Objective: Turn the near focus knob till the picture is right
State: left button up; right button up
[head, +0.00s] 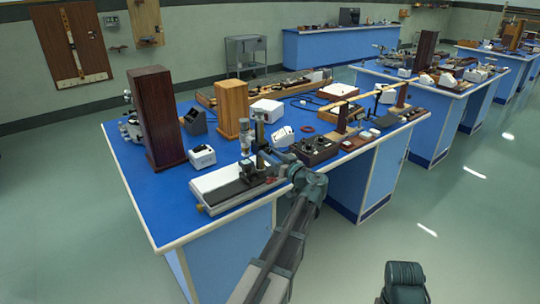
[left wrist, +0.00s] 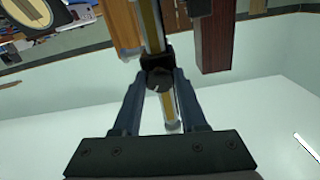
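The instrument, a travelling microscope with an upright tube (head: 246,140) on a dark and pale base (head: 215,187), stands at the near edge of the blue bench. My left gripper (head: 268,160) reaches in to its right side from the front. In the left wrist view, the fingertips of this gripper (left wrist: 159,80) close in on both sides of a dark round knob (left wrist: 158,76), apparently touching it. The brass-coloured tube (left wrist: 152,25) runs behind the knob. In the head view the knob is too small and covered to make out.
A tall dark wooden box (head: 157,115) and a lighter one (head: 232,108) stand behind. A small white meter (head: 202,157) sits left of the instrument. A dark box with knobs (head: 314,150) lies to the right. The bench's front left corner is bare.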

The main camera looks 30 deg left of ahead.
pick_arm(q)
grip_shut()
jog(key=shift+m, duration=0.3)
jog(key=m, duration=1.5)
jog(key=shift+s+m, duration=0.1)
jog(key=shift+m, duration=0.6)
jog(key=o, duration=0.8)
grip_release()
